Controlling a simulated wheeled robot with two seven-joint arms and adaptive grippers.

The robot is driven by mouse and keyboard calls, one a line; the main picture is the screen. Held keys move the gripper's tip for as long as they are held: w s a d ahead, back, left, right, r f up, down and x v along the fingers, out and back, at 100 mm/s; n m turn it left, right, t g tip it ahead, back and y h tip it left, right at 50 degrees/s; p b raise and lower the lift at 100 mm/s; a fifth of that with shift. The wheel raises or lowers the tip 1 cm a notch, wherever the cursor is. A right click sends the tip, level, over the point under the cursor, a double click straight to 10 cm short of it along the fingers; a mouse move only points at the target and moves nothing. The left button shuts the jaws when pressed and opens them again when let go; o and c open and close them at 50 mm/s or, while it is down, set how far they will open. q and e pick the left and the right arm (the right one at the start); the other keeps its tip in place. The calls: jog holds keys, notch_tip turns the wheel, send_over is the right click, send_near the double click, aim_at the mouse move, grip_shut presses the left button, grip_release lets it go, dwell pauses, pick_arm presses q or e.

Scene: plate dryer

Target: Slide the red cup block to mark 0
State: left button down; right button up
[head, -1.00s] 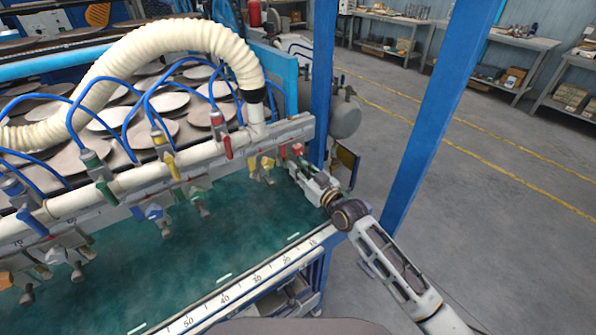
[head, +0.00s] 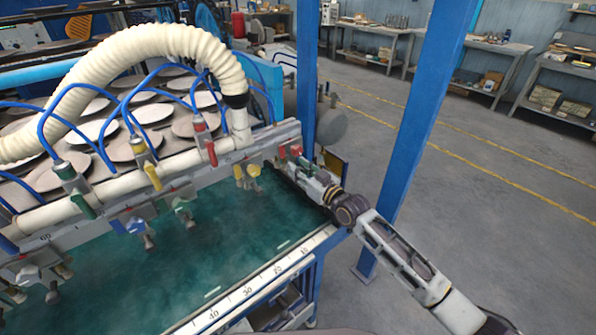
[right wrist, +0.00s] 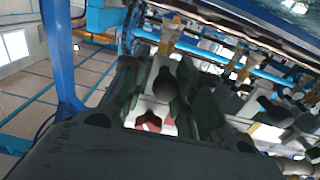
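The red cup block (head: 283,152) sits on the grey rail (head: 220,163), close to the rail's right end. My right gripper (head: 288,164) is at this block, coming from the front right. In the right wrist view, its dark fingers (right wrist: 165,105) stand on both sides of the block, whose red part (right wrist: 150,122) and grey cup show between them. The gripper appears shut on the block. The 0 mark cannot be read. My left gripper is not in view.
A yellow cup block (head: 247,172) is the nearest neighbour to the left on the rail. Green and blue ones follow. A white scale strip (head: 262,283) runs along the green belt's front edge. A blue post (head: 307,75) stands just right of the rail's end.

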jog(key=shift+o, duration=1)
jog(key=shift+d, duration=0.1)
jog(key=shift+s, duration=0.1)
jog(key=v, duration=1.1)
jog(key=shift+s+d, duration=0.2)
jog(key=shift+s, duration=0.1)
jog(key=shift+f, duration=0.1)
